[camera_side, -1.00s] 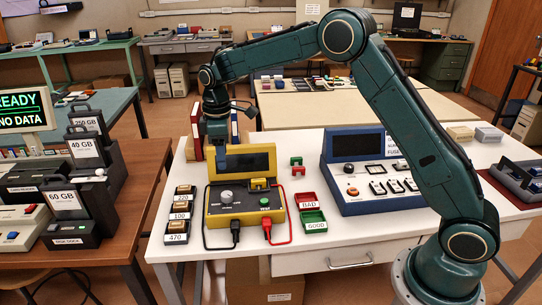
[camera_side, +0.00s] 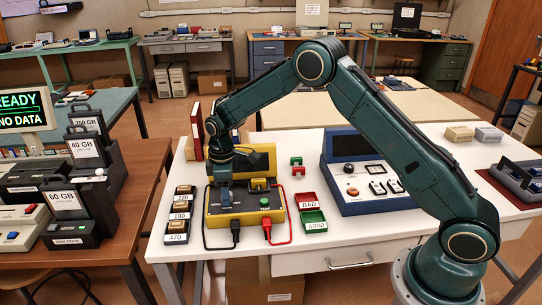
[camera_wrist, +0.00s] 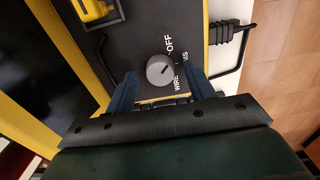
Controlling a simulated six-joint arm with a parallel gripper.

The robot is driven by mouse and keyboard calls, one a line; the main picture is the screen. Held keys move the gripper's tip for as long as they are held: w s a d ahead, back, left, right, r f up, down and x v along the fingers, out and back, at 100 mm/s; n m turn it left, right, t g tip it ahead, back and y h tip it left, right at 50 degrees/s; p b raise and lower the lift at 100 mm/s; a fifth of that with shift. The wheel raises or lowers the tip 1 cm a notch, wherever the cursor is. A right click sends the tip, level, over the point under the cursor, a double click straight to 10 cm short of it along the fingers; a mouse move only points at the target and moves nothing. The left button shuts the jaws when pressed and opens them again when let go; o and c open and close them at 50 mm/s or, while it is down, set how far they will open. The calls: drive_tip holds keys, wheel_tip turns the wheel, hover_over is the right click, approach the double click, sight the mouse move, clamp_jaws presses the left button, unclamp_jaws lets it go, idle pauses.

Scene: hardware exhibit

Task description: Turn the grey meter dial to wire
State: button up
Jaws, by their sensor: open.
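The yellow meter (camera_side: 273,216) stands on the white table with its lid raised behind its dark panel. My gripper (camera_side: 224,203) is down over the left part of the meter in the side view and hides the dial there. In the wrist view my gripper (camera_wrist: 160,85) is open, with one blue finger on each side of the dial. I cannot tell whether the fingers touch it.
A black plug (camera_side: 235,231) and a red plug (camera_side: 267,230) sit at the meter's front with looped leads. A yellow block (camera_side: 259,184) and green button (camera_side: 265,201) are on its panel. Red BAD (camera_side: 307,201) and green GOOD (camera_side: 314,221) trays stand to the right, labelled boxes (camera_side: 180,214) to the left.

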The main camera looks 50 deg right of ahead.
drive_tip(key=shift+f, duration=0.2)
drive_tip(key=c, duration=1)
